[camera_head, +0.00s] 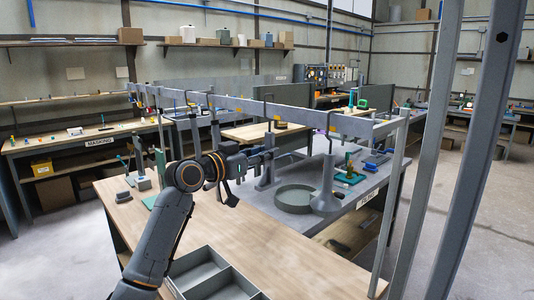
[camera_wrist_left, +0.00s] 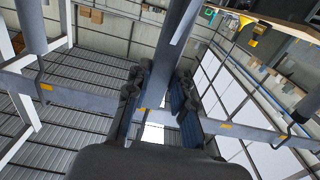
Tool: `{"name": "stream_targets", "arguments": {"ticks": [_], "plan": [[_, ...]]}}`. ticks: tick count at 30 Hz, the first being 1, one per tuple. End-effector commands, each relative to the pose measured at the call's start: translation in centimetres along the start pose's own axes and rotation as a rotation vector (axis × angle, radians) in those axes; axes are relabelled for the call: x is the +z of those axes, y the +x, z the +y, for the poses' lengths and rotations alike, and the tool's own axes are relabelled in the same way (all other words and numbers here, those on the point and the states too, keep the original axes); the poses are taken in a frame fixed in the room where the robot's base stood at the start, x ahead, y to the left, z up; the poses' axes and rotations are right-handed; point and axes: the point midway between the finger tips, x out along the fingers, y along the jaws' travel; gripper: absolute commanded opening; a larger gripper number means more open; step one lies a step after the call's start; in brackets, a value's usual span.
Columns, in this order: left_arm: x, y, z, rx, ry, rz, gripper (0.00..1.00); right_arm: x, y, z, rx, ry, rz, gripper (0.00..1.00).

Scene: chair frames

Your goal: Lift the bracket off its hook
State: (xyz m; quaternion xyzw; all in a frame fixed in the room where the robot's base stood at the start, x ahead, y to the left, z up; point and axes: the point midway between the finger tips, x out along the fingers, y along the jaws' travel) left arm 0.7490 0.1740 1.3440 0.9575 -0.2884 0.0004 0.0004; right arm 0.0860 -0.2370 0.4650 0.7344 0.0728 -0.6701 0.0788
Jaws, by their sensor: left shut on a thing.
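The bracket is a long grey part hanging upright below the rail, seen in the head view (camera_head: 266,178) and as a wide grey bar in the left wrist view (camera_wrist_left: 174,50). My left gripper (camera_head: 267,157) reaches it from the left and is shut on its upright. In the left wrist view its two fingers (camera_wrist_left: 160,105) stand on either side of the bar. A thin dark hook (camera_head: 265,108) comes down from the rail above the bracket. I cannot tell whether the hook still bears it. My right gripper is not in view.
The grey rail (camera_head: 300,112) spans above the bench with several hooks. Another grey part with a wide foot (camera_head: 326,198) hangs or stands right of the bracket. The wooden bench top (camera_head: 250,240) is largely clear.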

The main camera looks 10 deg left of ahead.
Motion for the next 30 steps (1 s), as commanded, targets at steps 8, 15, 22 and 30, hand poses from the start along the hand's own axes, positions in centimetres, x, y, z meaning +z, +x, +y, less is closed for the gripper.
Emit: {"name": "stream_targets", "arguments": {"ticks": [8,15,22,30], "plan": [[-0.1,-0.1,0.0,0.000,0.000,0.002,0.00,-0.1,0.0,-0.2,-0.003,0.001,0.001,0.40],[-0.2,-0.4,0.0,0.000,0.001,0.002,0.00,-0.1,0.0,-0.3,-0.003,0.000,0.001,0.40],[-0.5,-2.2,0.0,-0.001,0.001,0.002,0.00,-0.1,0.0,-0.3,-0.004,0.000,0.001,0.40],[-0.9,-4.3,0.0,-0.001,0.001,0.001,0.00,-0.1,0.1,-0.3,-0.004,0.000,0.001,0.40]]}}
